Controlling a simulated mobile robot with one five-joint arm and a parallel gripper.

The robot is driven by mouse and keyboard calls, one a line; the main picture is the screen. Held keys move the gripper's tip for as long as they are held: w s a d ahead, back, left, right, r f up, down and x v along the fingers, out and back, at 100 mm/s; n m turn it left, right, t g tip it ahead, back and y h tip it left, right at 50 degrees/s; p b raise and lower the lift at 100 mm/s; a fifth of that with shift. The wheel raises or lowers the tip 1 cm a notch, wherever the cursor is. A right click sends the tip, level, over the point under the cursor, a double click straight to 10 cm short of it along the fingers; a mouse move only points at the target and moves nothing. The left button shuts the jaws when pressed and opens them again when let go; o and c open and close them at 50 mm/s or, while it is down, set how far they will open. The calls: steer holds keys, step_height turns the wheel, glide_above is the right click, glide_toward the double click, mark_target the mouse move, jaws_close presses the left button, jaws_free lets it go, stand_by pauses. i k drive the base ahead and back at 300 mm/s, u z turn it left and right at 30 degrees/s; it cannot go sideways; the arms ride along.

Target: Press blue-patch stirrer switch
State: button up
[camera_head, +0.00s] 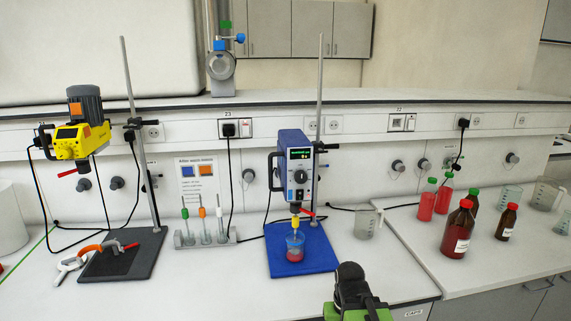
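A blue overhead stirrer (296,165) hangs on a metal rod stand (320,100) in the middle of the bench. My gripper's fingers cannot be made out.
A yellow stirrer (72,140) with an orange patch stands at left. A sign (197,180) with blue and orange squares is behind a rack (205,238) of small tools. Red bottles (457,230) and beakers stand at right. The bench front between is mostly clear.

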mark_target(300, 194)
steer(key=k, duration=1.15)
steer(key=u, duration=0.25)
steer(key=i, duration=1)
steer(key=k, duration=1.3)
steer(key=u, duration=0.35)
steer(key=i, duration=0.45)
steer(key=u, duration=0.65)
steer(key=i, duration=0.9)
steer(key=u, duration=0.55)
